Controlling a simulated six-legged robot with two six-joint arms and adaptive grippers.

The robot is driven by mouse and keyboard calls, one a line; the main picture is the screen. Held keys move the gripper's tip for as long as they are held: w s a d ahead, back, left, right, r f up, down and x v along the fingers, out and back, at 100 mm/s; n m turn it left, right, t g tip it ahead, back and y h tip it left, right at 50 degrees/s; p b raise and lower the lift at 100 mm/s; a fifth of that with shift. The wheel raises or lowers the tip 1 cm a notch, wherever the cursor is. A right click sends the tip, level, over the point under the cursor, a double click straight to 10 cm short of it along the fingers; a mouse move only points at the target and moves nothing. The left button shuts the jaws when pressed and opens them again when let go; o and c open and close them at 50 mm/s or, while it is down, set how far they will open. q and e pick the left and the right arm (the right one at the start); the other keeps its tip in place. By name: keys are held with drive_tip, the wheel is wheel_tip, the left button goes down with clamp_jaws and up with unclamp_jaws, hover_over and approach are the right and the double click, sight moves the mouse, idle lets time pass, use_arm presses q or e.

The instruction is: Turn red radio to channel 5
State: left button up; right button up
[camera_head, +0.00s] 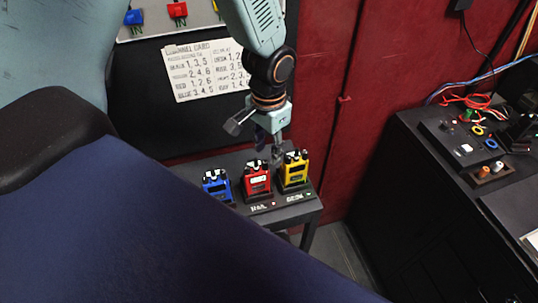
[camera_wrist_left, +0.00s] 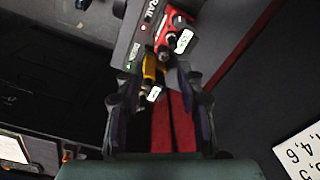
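The red radio (camera_head: 257,178) stands in the middle of a row on a small black table, with a knob and a white label on top. The blue radio (camera_head: 217,186) is to its left and the yellow radio (camera_head: 295,170) to its right. My left gripper (camera_head: 257,142) hangs above and behind the red and yellow radios, apart from them. In the left wrist view its fingers (camera_wrist_left: 153,88) are spread and empty. The yellow radio (camera_wrist_left: 149,72) shows between the fingertips, the red radio (camera_wrist_left: 170,38) beyond them. My right gripper is out of view.
A channel card (camera_head: 208,70) with number rows hangs on the dark panel behind. The small black table (camera_head: 290,214) has labels along its front. A black cabinet (camera_head: 430,190) with cables and coloured parts stands at the right. A red wall (camera_head: 345,60) is behind.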

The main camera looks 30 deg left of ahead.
sight(266, 162)
use_arm(q)
drive_tip(key=f, duration=0.2)
drive_tip(key=a+f, duration=0.1)
drive_tip(key=shift+s+f, duration=0.3)
drive_tip(key=shift+f, duration=0.25)
drive_tip(key=shift+w+d+f, duration=0.25)
drive_tip(key=shift+w+d, duration=0.05)
drive_tip(key=shift+d, duration=0.1)
drive_tip(key=shift+s+a, duration=0.25)
drive_tip(key=shift+a, duration=0.1)
drive_tip(key=c, duration=0.4)
drive_tip(key=shift+w+d, duration=0.1)
drive_tip(key=c, duration=0.3)
drive_tip(key=shift+w+d, duration=0.1)
drive_tip(key=shift+d, duration=0.1)
clamp_jaws()
drive_tip(key=shift+a, duration=0.1)
